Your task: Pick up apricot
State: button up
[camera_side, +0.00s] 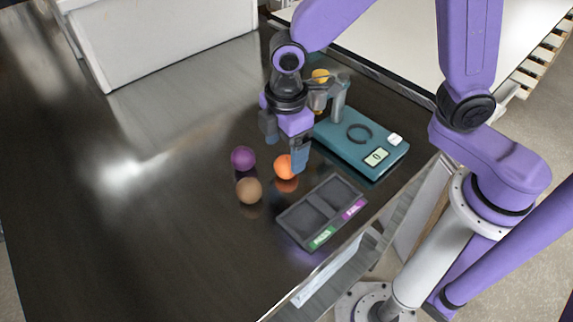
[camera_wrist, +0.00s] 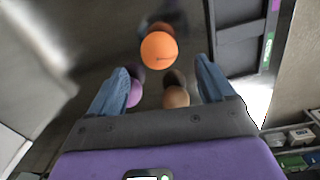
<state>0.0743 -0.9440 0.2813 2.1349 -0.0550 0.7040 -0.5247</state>
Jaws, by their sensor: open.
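The apricot appears to be the orange ball (camera_side: 284,168) on the dark tabletop, partly covered by one of my fingers in the side view. In the wrist view the orange ball (camera_wrist: 158,50) lies beyond and between my fingertips. My gripper (camera_side: 286,147) is open and empty, pointing down close above the ball. In the wrist view my gripper (camera_wrist: 162,68) shows its two blue-grey fingers spread apart. I cannot tell whether a finger touches the ball.
A purple ball (camera_side: 243,158) and a brown ball (camera_side: 249,190) lie close by on the left. A dark two-compartment tray (camera_side: 284,222) stands at the front right.

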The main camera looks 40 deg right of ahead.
aim_at(288, 159)
jog(key=f, duration=0.2)
jog(key=d+f, duration=0.1)
jog(key=f, duration=0.1)
jog(key=shift+f, duration=0.65)
jog(key=c, duration=1.1)
